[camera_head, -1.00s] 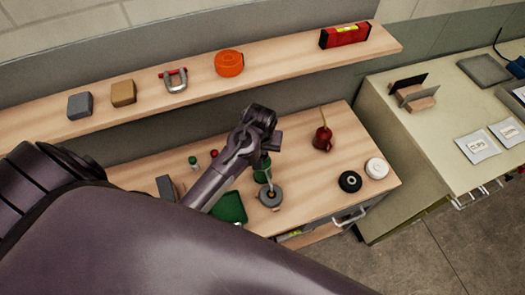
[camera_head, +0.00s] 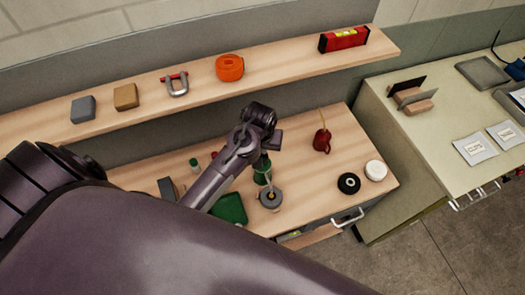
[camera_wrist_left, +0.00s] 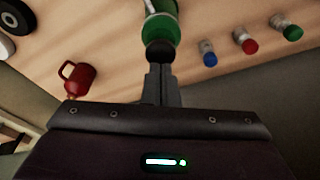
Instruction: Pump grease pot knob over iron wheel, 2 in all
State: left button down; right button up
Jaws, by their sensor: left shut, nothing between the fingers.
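The green grease pot (camera_head: 262,172) stands on the wooden bench, partly hidden under my left gripper. Its dark round knob (camera_wrist_left: 160,52) shows in the left wrist view at the near end of the green pot body (camera_wrist_left: 160,27). My left gripper (camera_wrist_left: 160,70) is shut and empty, its fingertips at the knob; I cannot tell whether they touch it. In the head view the gripper (camera_head: 266,152) is above the pot. The grey iron wheel (camera_head: 271,200) lies on the bench just in front of the pot, below its thin spout. My right gripper is not in view.
A red oil can (camera_head: 322,141), a black wheel (camera_head: 349,183) and a white wheel (camera_head: 376,170) stand to the right. A green tray (camera_head: 230,208) and small capped bottles (camera_head: 194,164) are to the left. A shelf (camera_head: 200,84) runs behind. My arm hides the bench's front left.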

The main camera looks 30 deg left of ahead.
pick_arm(q)
jog(key=shift+f, duration=0.15)
jog(key=shift+f+b, duration=0.4)
jog(key=shift+f, duration=0.6)
jog(key=shift+r, duration=0.1)
jog(key=shift+r+p, duration=0.4)
jog(key=shift+r, duration=0.6)
jog(key=shift+r, duration=0.1)
jog(key=shift+r, duration=2.5)
jog(key=shift+f, duration=0.1)
